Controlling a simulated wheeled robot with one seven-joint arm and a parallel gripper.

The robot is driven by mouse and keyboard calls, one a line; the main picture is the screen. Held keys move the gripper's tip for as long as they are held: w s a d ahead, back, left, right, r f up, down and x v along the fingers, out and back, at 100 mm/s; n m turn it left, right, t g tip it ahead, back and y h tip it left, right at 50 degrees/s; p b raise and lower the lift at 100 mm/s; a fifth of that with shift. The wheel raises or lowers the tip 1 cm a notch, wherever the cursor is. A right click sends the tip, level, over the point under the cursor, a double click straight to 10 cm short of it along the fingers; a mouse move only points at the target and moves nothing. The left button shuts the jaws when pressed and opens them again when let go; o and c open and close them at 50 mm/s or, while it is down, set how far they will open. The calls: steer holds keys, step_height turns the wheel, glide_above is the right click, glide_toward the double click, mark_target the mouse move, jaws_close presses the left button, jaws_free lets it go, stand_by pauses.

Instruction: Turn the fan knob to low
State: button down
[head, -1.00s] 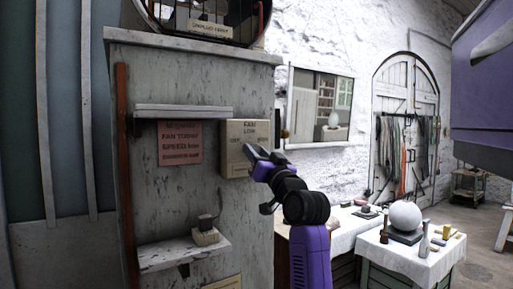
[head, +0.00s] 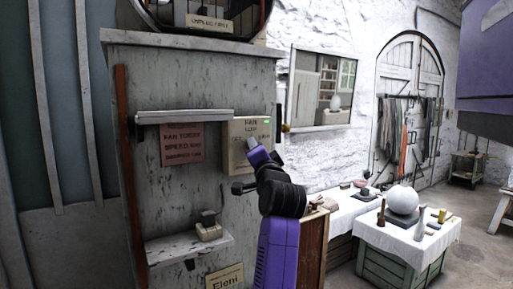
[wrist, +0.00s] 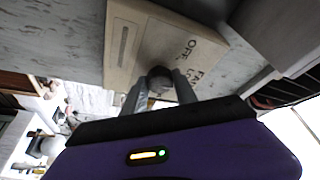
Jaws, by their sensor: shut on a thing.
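The fan control box (head: 239,155) is a beige box on the right part of the grey cabinet's front, lettered "FAN", "LOW" and "OFF". A small green light shows at its upper right in the head view. The box also shows in the wrist view (wrist: 150,40). My gripper (head: 253,143) reaches up to the face of the box. In the wrist view its two fingers are shut on the dark round fan knob (wrist: 159,78), one on each side. The fingers hide part of the knob and lettering, so I cannot read its exact setting.
A ledge (head: 185,116) juts from the cabinet above a pink sign (head: 183,144). A lower shelf (head: 188,248) holds a small block. A cloth-covered table (head: 405,240) with a white sphere (head: 402,200) stands right.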

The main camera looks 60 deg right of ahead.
steer(key=shift+m, duration=0.4)
steer(key=c, duration=1)
jaws_free()
steer(key=shift+o, duration=0.2)
steer(key=b+v, duration=0.2)
steer(key=v, duration=0.5)
steer(key=shift+s+a, duration=0.2)
steer(key=shift+a, duration=0.2)
